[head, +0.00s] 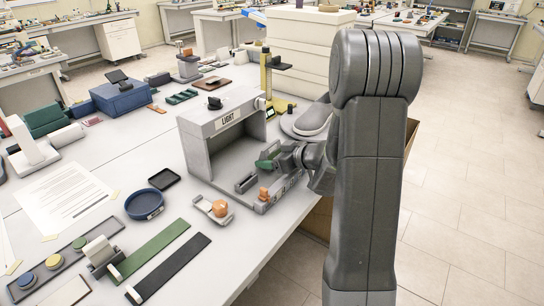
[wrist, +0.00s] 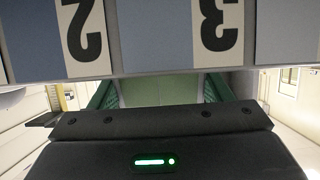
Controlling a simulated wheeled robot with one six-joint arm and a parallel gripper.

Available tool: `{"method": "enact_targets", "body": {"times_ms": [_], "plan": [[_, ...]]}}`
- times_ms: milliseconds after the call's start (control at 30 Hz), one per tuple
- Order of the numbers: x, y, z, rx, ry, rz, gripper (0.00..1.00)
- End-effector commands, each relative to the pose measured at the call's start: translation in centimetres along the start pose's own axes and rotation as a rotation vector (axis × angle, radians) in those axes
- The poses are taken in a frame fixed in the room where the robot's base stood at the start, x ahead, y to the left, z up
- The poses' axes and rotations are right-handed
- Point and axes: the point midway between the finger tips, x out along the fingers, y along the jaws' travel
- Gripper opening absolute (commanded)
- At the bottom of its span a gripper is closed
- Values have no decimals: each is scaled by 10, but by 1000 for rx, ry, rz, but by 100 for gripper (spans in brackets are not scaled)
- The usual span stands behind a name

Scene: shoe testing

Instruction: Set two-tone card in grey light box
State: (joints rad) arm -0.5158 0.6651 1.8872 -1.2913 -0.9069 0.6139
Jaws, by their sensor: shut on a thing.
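The grey light box (head: 198,148), marked LIGHT, stands on the table with its opening facing right and front. My gripper (head: 273,156) is in front of the opening, at its right. It is shut on a green piece (head: 265,160), which seems to be the two-tone card; its second tone is not clear. In the wrist view a green surface (wrist: 160,92) shows beyond the black gripper body. A bar with blue and cream fields numbered 2 and 3 (wrist: 180,35) crosses the top of that view, close to the camera.
A small grey rack with an orange part (head: 264,194) sits below my gripper, beside another orange piece (head: 220,208). A blue round dish (head: 145,204), a green strip (head: 155,248) and a black strip (head: 172,268) lie at front left.

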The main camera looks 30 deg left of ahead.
Motion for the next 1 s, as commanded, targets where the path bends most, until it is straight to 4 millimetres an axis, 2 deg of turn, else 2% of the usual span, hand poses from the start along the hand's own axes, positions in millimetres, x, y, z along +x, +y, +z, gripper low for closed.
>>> {"method": "enact_targets", "body": {"times_ms": [1000], "plan": [[4,0,9,1,0,0,51]]}}
